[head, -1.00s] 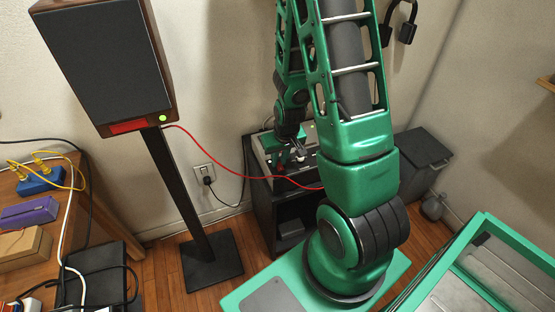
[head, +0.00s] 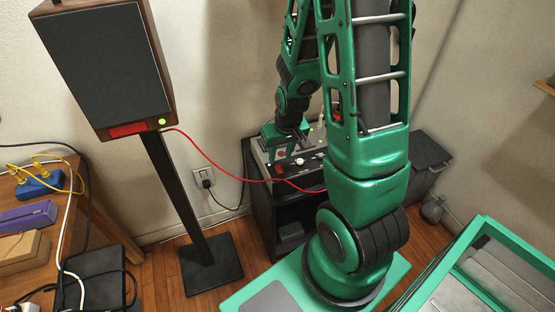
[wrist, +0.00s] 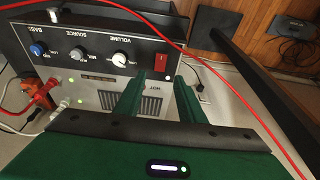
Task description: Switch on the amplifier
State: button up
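The amplifier (head: 310,160) is a grey-topped box with a dark front panel, on a black cabinet by the wall. In the wrist view its panel (wrist: 105,50) appears upside down, with several knobs and a red rocker switch (wrist: 160,58). I cannot tell which way the rocker is tipped. My gripper (wrist: 160,78) is open and empty, its two green fingers apart over the vented top near the front edge. The fingertips appear just short of the switch; contact cannot be told. In the head view the green gripper (head: 276,152) is above the amplifier's left end.
A red cable (head: 215,163) runs from the speaker (head: 105,65) past the amplifier's front; the speaker shows a green light. It crosses the wrist view (wrist: 235,90) too. A wall outlet (head: 203,178) is left of the cabinet (head: 265,210). Red-orange connectors (wrist: 38,97) stand beside the amplifier.

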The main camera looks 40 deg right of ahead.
jog(key=shift+v, duration=2.55)
jog(key=s+r+m+g, duration=0.1)
jog(key=s+r, duration=0.6)
jog(key=s, duration=0.3)
jog(key=s+r+m+g+y, duration=0.1)
jog(key=s+r+m, duration=0.1)
jog(key=s+r, duration=0.5)
jog(key=s, duration=0.3)
jog(key=shift+r+g, duration=0.35)
jog(key=shift+g, duration=0.05)
jog(key=shift+w+d, duration=0.1)
jog(key=shift+w+f, duration=0.25)
jog(key=shift+w, duration=0.35)
jog(key=shift+o, duration=0.3)
